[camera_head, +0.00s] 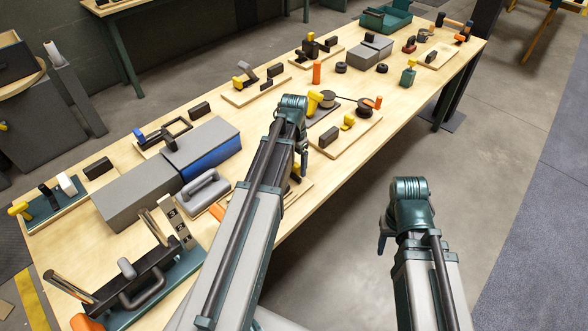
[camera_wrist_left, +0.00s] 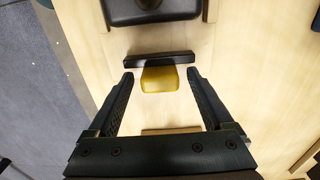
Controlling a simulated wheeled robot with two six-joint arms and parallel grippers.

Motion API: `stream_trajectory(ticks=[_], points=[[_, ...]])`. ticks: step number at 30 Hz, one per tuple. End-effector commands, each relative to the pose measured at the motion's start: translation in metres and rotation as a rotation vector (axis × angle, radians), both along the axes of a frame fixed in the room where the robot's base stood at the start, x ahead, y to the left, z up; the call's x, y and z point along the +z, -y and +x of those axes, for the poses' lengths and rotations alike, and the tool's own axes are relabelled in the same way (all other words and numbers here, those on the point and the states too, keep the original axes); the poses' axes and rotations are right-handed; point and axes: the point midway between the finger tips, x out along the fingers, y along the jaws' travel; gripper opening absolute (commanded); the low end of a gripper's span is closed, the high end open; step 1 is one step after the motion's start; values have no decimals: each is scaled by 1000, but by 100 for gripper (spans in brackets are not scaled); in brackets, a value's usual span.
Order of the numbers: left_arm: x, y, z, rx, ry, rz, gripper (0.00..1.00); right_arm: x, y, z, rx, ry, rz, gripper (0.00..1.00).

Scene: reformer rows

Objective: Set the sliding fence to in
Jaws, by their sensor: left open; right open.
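In the left wrist view, a dark bar with a yellow tab (camera_wrist_left: 159,79), which looks like the sliding fence, lies on pale wood. Behind it is a black, tray-like part (camera_wrist_left: 152,10). My left gripper (camera_wrist_left: 160,76) is open, its two fingers apart on either side of the yellow tab, holding nothing. In the head view my left arm (camera_head: 265,190) reaches over the bench and hides much of the spot below it. My right arm (camera_head: 412,215) hangs off the bench over the floor; its gripper is mostly hidden and nothing shows in it.
The long wooden bench (camera_head: 385,100) carries several fixtures. A grey box with a blue side (camera_head: 205,155) and a clamp-like device (camera_head: 135,280) stand left of my left arm. Boards with yellow-handled parts (camera_head: 348,122) stand to its right. Open floor (camera_head: 330,240) lies right of the bench.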

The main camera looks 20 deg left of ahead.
Motion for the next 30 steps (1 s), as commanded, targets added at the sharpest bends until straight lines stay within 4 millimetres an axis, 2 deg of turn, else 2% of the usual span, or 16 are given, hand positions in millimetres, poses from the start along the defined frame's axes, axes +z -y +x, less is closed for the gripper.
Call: stream_trajectory(ticks=[7, 8, 21, 30], points=[[0, 0, 0, 0, 0, 0, 85, 0, 0, 0, 0, 0, 0, 50], [0, 0, 0, 0, 0, 0, 81, 0, 0, 0, 0, 0, 0, 50], [0, 0, 0, 0, 0, 0, 2, 0, 0, 0, 0, 0, 0, 50], [0, 0, 0, 0, 0, 0, 0, 0, 0, 0, 0, 0, 0, 50]])
